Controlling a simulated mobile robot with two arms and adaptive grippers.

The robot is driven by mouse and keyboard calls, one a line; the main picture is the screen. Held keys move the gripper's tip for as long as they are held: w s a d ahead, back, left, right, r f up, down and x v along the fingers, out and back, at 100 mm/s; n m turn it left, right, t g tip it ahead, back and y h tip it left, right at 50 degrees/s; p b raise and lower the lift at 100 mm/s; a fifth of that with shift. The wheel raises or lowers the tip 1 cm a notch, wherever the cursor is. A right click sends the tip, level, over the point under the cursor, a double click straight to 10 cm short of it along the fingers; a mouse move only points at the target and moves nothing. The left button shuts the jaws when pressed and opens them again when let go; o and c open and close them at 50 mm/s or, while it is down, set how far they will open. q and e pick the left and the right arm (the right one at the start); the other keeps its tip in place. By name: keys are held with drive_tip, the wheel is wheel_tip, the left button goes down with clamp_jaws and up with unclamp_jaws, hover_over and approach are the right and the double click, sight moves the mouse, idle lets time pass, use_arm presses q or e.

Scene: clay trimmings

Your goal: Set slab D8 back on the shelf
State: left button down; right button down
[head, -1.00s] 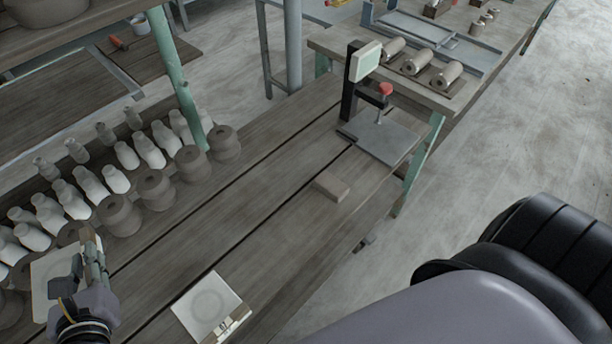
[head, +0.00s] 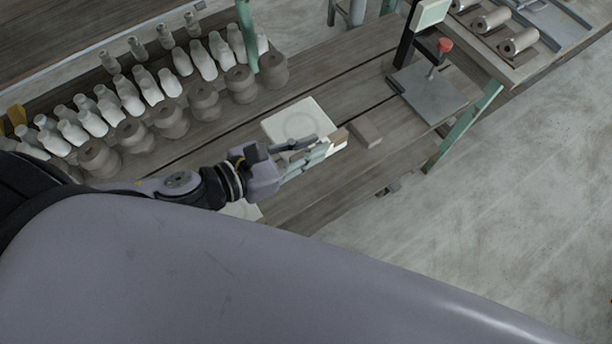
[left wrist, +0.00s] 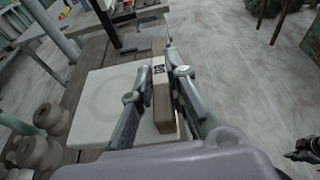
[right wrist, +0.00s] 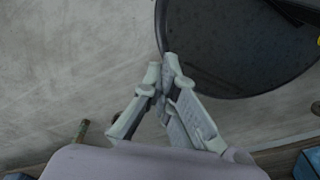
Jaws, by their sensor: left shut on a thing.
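A square white slab (head: 298,122) with a faint ring on its face is in my left gripper (head: 322,148). In the left wrist view the slab (left wrist: 98,98) shows a tan edge strip with a dark-lettered label (left wrist: 158,68); I cannot read it surely. The left fingers (left wrist: 155,88) sit on either side of this strip. The slab appears above the bench, beside a brown block (head: 366,132). A second pale slab (head: 243,210) lies on the bench, mostly hidden behind my left arm. My right gripper (right wrist: 168,72) is shut and empty, its fingertips together.
Rows of white bottles (head: 130,95) and dark clay pots (head: 205,100) line the bench's back left.

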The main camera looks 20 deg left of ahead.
use_arm(q)
wheel_tip(320, 180, down, 20)
drive_tip(key=b, duration=0.9)
drive_tip(key=shift+r, duration=0.15)
